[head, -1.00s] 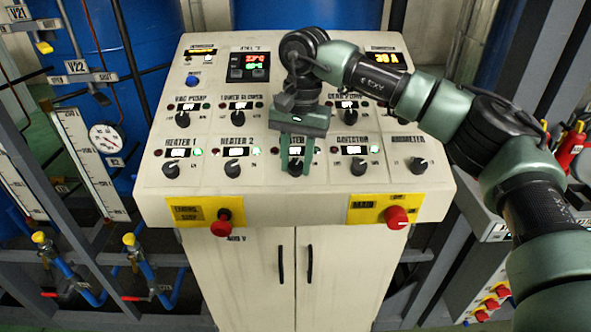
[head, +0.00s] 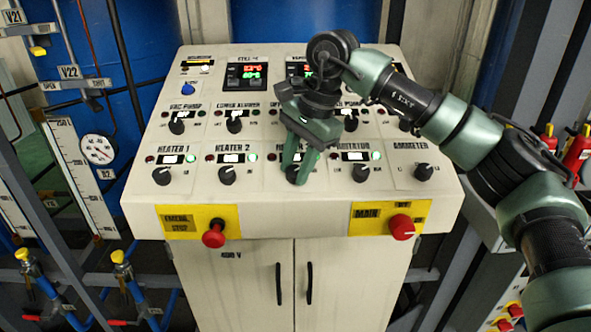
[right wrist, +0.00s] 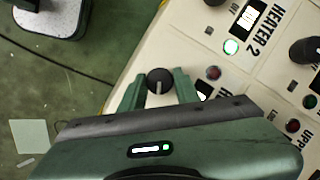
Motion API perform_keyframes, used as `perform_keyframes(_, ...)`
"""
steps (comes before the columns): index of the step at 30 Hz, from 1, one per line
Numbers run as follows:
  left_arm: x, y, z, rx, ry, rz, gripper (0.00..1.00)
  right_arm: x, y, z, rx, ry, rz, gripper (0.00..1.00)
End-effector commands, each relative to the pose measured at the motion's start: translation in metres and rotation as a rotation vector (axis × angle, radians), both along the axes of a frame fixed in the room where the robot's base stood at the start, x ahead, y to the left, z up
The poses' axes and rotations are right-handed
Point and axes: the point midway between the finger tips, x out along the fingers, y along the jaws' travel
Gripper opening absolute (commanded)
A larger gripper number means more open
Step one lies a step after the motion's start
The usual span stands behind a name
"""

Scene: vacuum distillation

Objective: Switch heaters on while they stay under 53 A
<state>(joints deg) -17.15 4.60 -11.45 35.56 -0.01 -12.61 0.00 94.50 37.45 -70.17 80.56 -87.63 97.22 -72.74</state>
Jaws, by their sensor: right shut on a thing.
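The sloped control panel (head: 395,222) fills the middle of the head view. My right gripper (head: 292,176) is shut on the third knob of the lower row, the heater 3 knob (head: 296,176). The knob also shows between the fingers in the right wrist view (right wrist: 160,80). The heater 1 knob (head: 162,176) and heater 2 knob (head: 227,175) each have a lit green lamp above. Heater 3's red lamp (right wrist: 213,72) looks dim; its green lamp is hidden by my gripper. The ammeter knob (head: 424,172) is at far right; my arm hides the ammeter display. My left gripper is out of view.
A red emergency stop button (head: 213,234) and a red main knob (head: 401,227) stick out along the panel's front. Upper-row knobs, such as the vacuum pump knob (head: 177,124), stand close behind. Pipes and a gauge (head: 98,149) are at left.

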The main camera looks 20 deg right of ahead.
Motion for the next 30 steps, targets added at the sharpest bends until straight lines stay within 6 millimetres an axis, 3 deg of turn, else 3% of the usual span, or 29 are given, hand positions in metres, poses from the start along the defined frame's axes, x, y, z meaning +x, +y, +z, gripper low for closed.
perform_keyframes(11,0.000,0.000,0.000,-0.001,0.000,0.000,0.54,0.001,-0.002,0.000,0.001,-0.002,-0.012,0.00)
perform_keyframes(12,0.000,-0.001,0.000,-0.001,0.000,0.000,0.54,0.001,-0.002,0.000,0.001,-0.002,-0.012,0.34)
perform_keyframes(14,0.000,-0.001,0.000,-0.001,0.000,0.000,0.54,0.001,-0.002,0.000,0.000,-0.001,-0.011,0.51)
perform_keyframes(15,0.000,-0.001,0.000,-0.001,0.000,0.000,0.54,0.001,-0.001,0.000,0.001,0.000,-0.010,0.53)
perform_keyframes(25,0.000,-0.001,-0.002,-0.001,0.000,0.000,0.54,0.000,-0.001,0.002,0.001,-0.001,-0.007,0.53)
perform_keyframes(30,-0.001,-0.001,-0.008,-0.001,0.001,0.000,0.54,-0.003,-0.006,0.023,0.002,-0.004,-0.009,0.53)
